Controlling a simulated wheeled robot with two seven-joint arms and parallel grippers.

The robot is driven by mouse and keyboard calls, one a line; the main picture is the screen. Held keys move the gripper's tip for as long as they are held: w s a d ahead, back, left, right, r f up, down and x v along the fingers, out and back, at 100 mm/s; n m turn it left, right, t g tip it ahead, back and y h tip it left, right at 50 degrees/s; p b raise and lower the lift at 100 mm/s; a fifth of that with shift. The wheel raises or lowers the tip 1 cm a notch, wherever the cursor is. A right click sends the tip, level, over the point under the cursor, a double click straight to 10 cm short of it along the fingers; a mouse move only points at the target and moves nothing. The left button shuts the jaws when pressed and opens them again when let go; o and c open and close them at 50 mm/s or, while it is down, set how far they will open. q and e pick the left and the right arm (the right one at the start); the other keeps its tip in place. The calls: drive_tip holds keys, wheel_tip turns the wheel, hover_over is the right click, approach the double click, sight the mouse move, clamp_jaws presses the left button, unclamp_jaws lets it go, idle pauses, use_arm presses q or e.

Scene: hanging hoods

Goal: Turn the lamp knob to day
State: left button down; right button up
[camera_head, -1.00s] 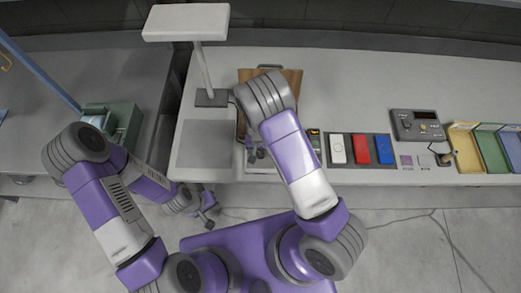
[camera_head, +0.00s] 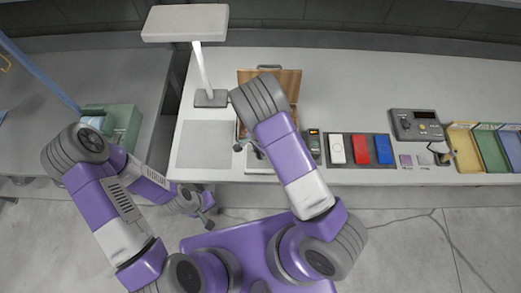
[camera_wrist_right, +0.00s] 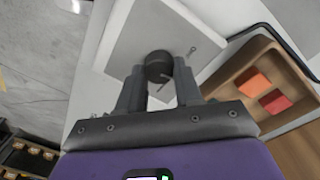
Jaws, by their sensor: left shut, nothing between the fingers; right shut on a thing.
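The lamp (camera_head: 186,22) has a flat white head on a pale post with a grey base, at the back left of the counter. In the right wrist view a dark round knob (camera_wrist_right: 158,65) sits on a white plate (camera_wrist_right: 125,45), with a thin pin beside it. My right gripper (camera_wrist_right: 159,80) is shut on the knob, one finger on each side. In the head view my right gripper (camera_head: 249,149) is partly hidden by its arm, over the white plate (camera_head: 262,164) at the counter's front. My left gripper (camera_head: 206,214) is shut and empty, low in front of the counter. The knob's markings are not readable.
A wooden case (camera_head: 286,77) with red and orange blocks (camera_wrist_right: 264,91) lies beside the plate. Further right are a dark tray (camera_head: 342,161) with white, red and blue items, a grey device (camera_head: 417,125) and coloured bins (camera_head: 466,157). A grey mat (camera_head: 205,145) lies left.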

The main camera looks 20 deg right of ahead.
drive_tip(key=shift+m, duration=0.8)
drive_tip(key=o, duration=1)
drive_tip(key=shift+o, duration=0.2)
wheel_tip(320, 180, up, 8)
drive_tip(key=shift+w+f, duration=0.15)
drive_tip(key=shift+a, duration=0.1)
